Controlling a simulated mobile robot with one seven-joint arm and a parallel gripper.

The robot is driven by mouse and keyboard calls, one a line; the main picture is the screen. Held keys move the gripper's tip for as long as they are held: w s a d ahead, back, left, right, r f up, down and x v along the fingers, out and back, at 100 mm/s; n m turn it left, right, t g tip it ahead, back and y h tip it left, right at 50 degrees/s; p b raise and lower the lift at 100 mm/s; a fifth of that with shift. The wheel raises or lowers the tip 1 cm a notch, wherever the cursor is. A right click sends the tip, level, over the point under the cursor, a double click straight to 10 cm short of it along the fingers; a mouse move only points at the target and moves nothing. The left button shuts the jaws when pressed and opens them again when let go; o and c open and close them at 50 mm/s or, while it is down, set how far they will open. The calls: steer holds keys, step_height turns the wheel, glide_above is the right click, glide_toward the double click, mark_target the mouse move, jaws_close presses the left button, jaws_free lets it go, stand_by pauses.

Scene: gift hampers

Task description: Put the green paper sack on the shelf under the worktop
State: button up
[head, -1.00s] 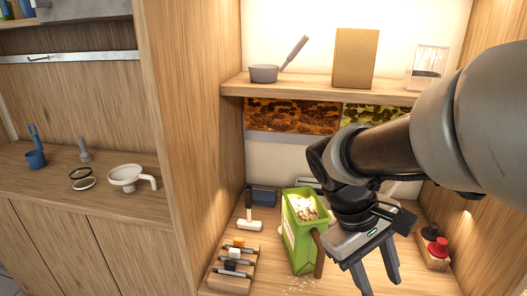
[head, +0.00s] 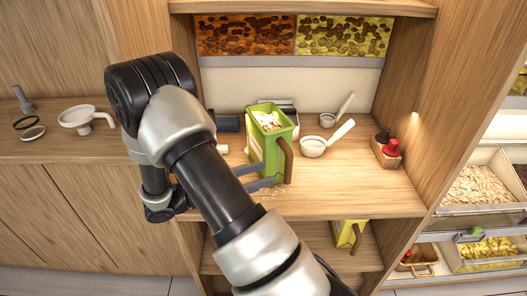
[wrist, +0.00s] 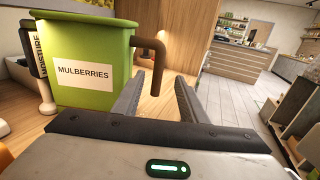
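No thing that is clearly a paper sack shows. A green open-topped container (head: 271,146) with a brown bent handle and pale contents stands upright on the worktop (head: 330,196). It shows close at the left in the wrist view (wrist: 85,45), labelled MULBERRIES. My gripper (head: 268,173) is low over the worktop at the container's near left side.
White scoops (head: 313,147) and a wooden block with red and black knobs (head: 387,150) stand right of the green container. Crumbs lie near it. A white funnel (head: 84,118) is on the left counter. The lower shelf's left part is largely hidden by my arm.

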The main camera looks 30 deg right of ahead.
mark_target(288, 166)
steer(key=d, duration=0.6)
steer(key=s+d, duration=0.1)
steer(key=d, duration=0.2)
steer(key=shift+s+d+f+b, duration=0.15)
steer(key=shift+f+b, duration=0.1)
steer(key=shift+b, duration=0.15)
steer(key=shift+c, duration=0.3)
jaws_close()
stand_by(0.6)
steer(key=shift+r, duration=0.1)
